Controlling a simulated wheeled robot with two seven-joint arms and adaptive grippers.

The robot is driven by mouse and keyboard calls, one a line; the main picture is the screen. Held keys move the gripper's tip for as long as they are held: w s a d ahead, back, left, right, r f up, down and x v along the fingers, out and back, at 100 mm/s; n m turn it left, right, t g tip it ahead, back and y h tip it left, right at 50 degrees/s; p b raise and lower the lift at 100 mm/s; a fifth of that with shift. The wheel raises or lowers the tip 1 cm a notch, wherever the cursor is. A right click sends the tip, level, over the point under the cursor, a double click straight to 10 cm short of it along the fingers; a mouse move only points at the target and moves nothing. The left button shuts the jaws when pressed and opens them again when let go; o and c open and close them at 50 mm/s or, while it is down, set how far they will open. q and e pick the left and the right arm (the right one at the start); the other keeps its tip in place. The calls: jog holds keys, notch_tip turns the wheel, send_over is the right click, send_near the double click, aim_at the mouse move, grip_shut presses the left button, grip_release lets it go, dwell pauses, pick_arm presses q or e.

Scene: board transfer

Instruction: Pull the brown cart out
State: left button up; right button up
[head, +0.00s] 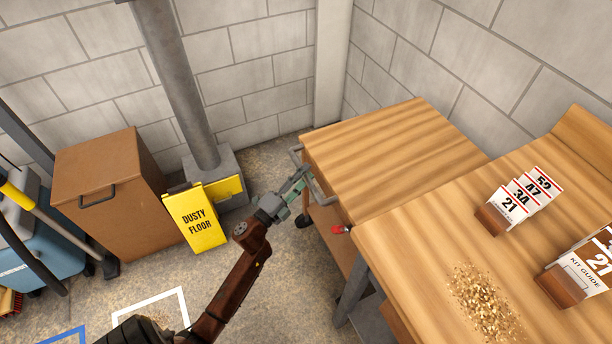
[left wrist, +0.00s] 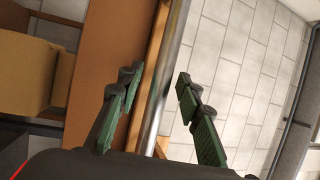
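The brown cart (head: 400,140) has a striped wooden top and stands in the corner, beside the workbench. A grey bar handle (head: 318,192) is on its left end, and a dark wheel shows below. My left gripper (head: 302,178) is at this handle. In the left wrist view, its green fingers (left wrist: 158,88) are apart, with the grey handle bar (left wrist: 164,85) running between them. I see a gap on the right finger's side; whether the left finger touches the bar I cannot tell. My right gripper is not in view.
The workbench (head: 420,240) bears number cards (head: 522,200) and a pile of chips (head: 485,300). A yellow floor sign (head: 195,217), a brown cabinet (head: 105,195) and a grey column (head: 180,80) stand left. Floor between sign and cart is clear.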

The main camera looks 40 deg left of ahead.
pick_arm(q)
jog(key=shift+c, duration=0.5)
grip_shut()
